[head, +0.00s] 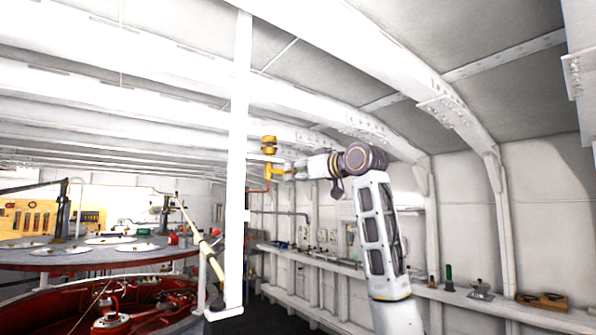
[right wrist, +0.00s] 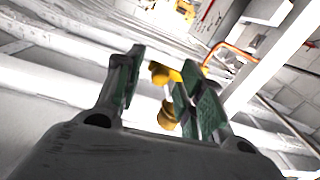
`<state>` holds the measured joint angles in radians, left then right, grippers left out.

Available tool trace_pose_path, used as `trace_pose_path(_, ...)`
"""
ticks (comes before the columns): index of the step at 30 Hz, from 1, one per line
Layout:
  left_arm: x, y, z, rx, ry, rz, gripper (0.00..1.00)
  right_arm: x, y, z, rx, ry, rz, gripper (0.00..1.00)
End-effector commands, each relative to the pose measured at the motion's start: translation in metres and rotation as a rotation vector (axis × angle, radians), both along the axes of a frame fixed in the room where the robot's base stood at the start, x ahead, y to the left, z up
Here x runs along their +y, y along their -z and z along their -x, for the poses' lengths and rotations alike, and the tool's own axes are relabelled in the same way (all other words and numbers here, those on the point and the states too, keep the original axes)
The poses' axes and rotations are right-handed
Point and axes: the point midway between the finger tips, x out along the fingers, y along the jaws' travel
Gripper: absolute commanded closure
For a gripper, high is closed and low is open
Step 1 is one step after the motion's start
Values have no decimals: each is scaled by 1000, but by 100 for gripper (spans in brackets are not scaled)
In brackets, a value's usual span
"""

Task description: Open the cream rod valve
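A yellow valve-like fitting (head: 269,146) with a round top and a side branch stands at the right of a white post in the head view. In the right wrist view, yellow parts of a fitting (right wrist: 167,116) and a short pale rod (right wrist: 168,93) show between the fingers. I cannot tell whether this is the cream rod valve. My right gripper (head: 290,171) is beside the fitting; its green-padded fingers (right wrist: 162,72) are apart, with contact unclear. A longer cream rod (head: 201,241) with a dark upper end leans left of the post. My left gripper is out of view.
The white post (head: 237,170) stands close to the fitting. An orange pipe (head: 259,189) runs below it. A round dark table (head: 100,254) is at the left above red machinery (head: 120,318). A white shelf (head: 440,293) with small items runs along the right wall.

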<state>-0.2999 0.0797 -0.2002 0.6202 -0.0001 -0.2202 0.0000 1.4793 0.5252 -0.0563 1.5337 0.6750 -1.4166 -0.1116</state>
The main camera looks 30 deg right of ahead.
Motion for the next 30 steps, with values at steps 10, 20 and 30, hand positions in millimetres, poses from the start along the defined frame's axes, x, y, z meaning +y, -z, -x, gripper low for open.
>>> trace_pose_path(10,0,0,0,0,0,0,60,0,1,-2,0,0,0,63)
trace_pose_path(20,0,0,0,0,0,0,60,0,1,-2,0,0,0,100)
trace_pose_path(30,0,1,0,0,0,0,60,0,1,-1,0,0,-2,100)
